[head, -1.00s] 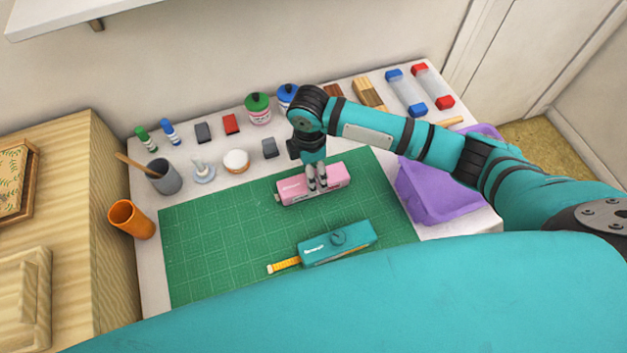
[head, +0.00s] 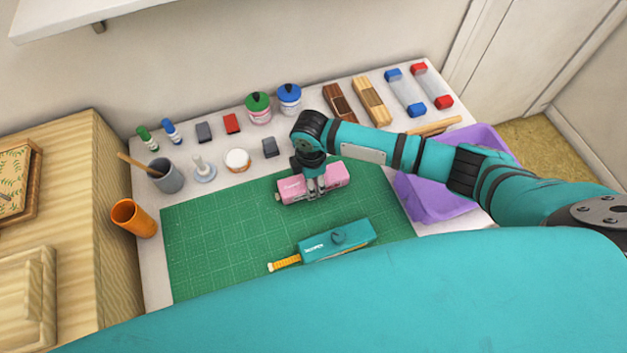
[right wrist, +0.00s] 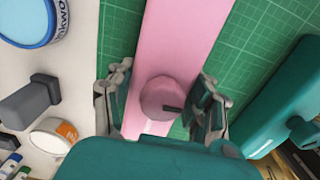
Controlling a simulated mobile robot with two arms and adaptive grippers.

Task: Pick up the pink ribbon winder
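The pink ribbon winder (head: 335,175) lies on the green cutting mat (head: 230,245), near its back right part. It also shows in the right wrist view (right wrist: 185,40), with a round knob on it. My right gripper (head: 317,190) is down at the winder, pointing downward. In the right wrist view, the fingers of my right gripper (right wrist: 162,88) stand apart, one on each side of the pink body. They look open, with a slim gap at the left finger; contact at the right finger is unclear. My left gripper is not in view.
A teal winder (head: 345,242) with a yellow strip lies nearer on the mat. A purple tray (head: 425,200) stands at the right. Inkpads, jars, stamps and an orange cup (head: 133,218) line the back and left. The mat's left half is clear.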

